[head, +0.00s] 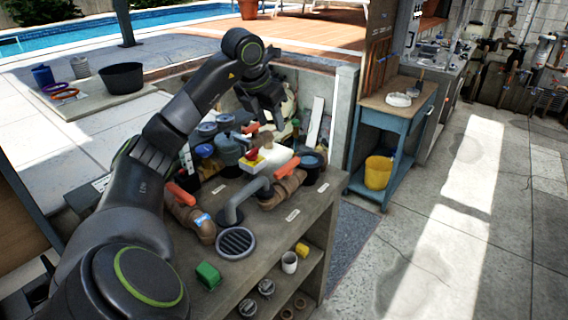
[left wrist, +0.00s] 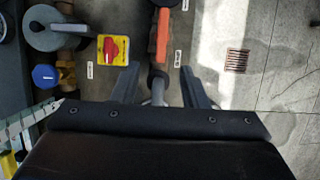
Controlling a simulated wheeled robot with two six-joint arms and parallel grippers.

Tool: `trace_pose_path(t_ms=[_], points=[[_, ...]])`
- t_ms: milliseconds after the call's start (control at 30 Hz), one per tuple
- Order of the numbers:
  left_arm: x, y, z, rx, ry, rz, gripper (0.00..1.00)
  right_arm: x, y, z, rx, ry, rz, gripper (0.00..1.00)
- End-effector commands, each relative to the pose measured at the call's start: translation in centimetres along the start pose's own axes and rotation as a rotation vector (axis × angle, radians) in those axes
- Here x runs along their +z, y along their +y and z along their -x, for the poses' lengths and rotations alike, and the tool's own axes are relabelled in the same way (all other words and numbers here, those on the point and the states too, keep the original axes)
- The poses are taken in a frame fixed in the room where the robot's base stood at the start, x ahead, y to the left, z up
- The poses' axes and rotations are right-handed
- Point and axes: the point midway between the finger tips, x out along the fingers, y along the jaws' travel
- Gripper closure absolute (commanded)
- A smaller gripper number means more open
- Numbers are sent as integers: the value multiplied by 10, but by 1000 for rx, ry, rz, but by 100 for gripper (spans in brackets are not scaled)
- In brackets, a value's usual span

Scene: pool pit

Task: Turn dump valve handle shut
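Orange lever handles sit on pipe valves on the bench: one at the front left (head: 182,194) on a brown pipe with a blue tag, and one at the right (head: 283,170). No readable label tells which is the dump valve. In the left wrist view an orange handle (left wrist: 163,35) lies ahead, lined up between the fingers. A red knob on a yellow plate (left wrist: 113,48) is left of it. My left gripper (head: 275,116) is above the back of the bench. Its fingers (left wrist: 160,85) are apart, with nothing visibly held. My right gripper is not in view.
The bench (head: 318,213) carries grey and brown pipes, a round drain grate (head: 236,243), a green block (head: 208,275) and a grey pump (head: 230,150). A blue cart (head: 365,125) with a yellow bucket (head: 378,172) stands at the right. The floor beyond is clear.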

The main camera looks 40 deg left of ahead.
Motion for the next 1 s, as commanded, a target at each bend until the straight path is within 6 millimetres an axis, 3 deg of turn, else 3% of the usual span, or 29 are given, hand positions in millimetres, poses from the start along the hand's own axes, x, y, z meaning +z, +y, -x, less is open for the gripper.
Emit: trace_pose_path(t_ms=[167,300,467,700,1000], points=[[0,0,-13,1,2,-1,60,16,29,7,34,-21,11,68],[0,-1,-40,-3,4,0,60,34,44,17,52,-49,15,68],[1,-1,-75,-5,3,0,60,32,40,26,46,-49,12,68],[1,-1,-126,-5,2,2,60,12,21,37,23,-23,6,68],[1,0,-167,-2,0,0,60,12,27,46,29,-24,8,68]])
